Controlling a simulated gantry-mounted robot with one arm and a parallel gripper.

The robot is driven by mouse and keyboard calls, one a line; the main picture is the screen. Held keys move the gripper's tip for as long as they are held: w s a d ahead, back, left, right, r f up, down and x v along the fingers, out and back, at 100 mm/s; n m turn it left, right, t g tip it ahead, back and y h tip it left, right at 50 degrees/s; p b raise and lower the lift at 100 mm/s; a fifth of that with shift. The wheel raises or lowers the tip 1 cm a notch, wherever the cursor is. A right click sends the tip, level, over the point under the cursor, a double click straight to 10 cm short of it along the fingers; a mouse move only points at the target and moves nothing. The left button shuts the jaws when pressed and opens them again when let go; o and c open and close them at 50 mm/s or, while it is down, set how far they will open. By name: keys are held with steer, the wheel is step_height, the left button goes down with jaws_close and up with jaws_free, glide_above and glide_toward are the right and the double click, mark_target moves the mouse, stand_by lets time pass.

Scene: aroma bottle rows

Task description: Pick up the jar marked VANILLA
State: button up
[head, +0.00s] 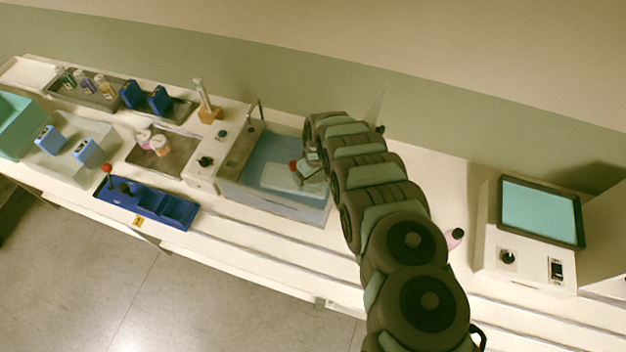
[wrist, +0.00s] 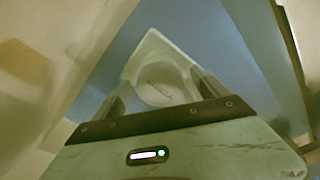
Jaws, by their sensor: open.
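No VANILLA label can be read in either view, so I cannot tell which container is that jar. Several small bottles (head: 84,83) stand in a tray at the back left, and small jars with pink lids (head: 159,146) stand in a shallow tray in front of them. My gripper (head: 312,174) is over the blue basin (head: 240,188), far right of these containers, and is partly hidden by my arm. In the wrist view, my open gripper (wrist: 160,84) has its two fingers apart, with a pale round shape (wrist: 158,86) on a pale plate seen between them, blurred.
A blue rack (head: 150,204) lies at the front left, near a red-knobbed lever (head: 107,169). Blue blocks (head: 86,152) sit in a clear tray at the left. A console with a teal screen (head: 541,212) stands at the right. A pink-topped item (head: 455,238) is beside my arm.

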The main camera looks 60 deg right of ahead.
steer(key=c, duration=1.7)
